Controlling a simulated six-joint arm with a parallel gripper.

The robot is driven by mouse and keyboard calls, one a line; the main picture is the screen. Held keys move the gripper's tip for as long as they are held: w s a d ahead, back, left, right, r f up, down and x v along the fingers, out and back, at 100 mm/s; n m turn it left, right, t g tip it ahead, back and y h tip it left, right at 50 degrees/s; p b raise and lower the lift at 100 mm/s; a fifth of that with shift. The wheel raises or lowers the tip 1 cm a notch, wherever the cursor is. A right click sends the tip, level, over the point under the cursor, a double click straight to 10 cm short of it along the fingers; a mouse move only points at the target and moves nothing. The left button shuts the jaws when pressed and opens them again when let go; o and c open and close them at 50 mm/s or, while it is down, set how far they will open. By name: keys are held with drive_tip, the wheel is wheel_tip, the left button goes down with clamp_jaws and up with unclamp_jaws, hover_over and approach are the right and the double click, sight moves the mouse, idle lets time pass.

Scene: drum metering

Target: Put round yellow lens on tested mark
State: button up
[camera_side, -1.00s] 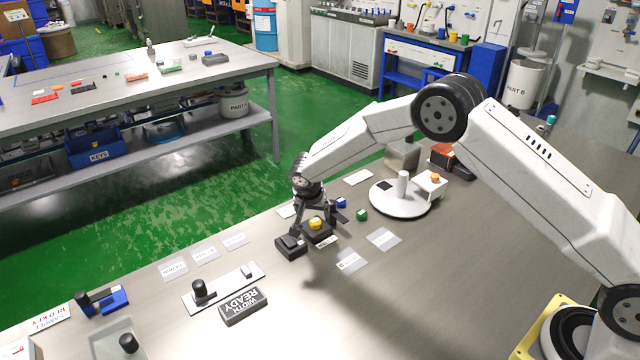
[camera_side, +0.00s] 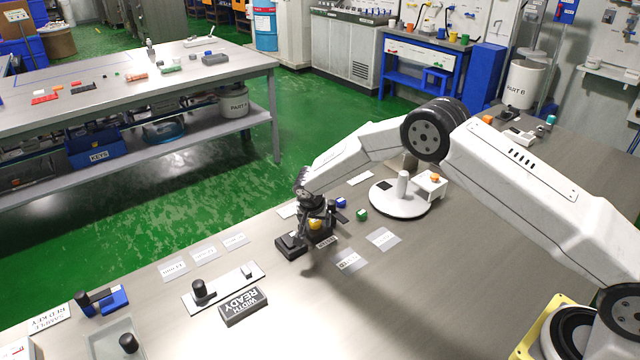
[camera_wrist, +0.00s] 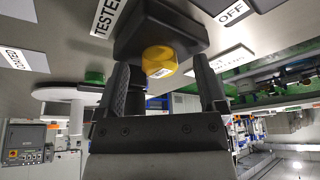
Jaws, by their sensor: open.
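The round yellow lens (camera_side: 316,225) sits on a dark block at the edge of the work table. In the wrist view the yellow lens (camera_wrist: 159,61) is on the dark block (camera_wrist: 150,30), between and just beyond my fingertips. My gripper (camera_side: 318,232) is over the block, and its fingers (camera_wrist: 163,85) are apart on either side of the lens. I cannot tell whether they touch it. A label reading TESTED (camera_wrist: 106,17) lies beside the block in the wrist view; in the side view this label is partly hidden by my gripper.
A white round stand with a post (camera_side: 401,198) is to the right. White label cards (camera_side: 384,239) lie nearby. The table's right front is clear.

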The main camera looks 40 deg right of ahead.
clamp_jaws()
drive_tip(key=shift+r, duration=0.1)
idle(0.3)
drive_tip(key=shift+r, duration=0.75)
drive_tip(key=s+r, duration=1.1)
drive_tip(key=s, duration=0.3)
drive_tip(key=shift+d+r, duration=0.15)
drive_tip(key=shift+d, duration=0.1)
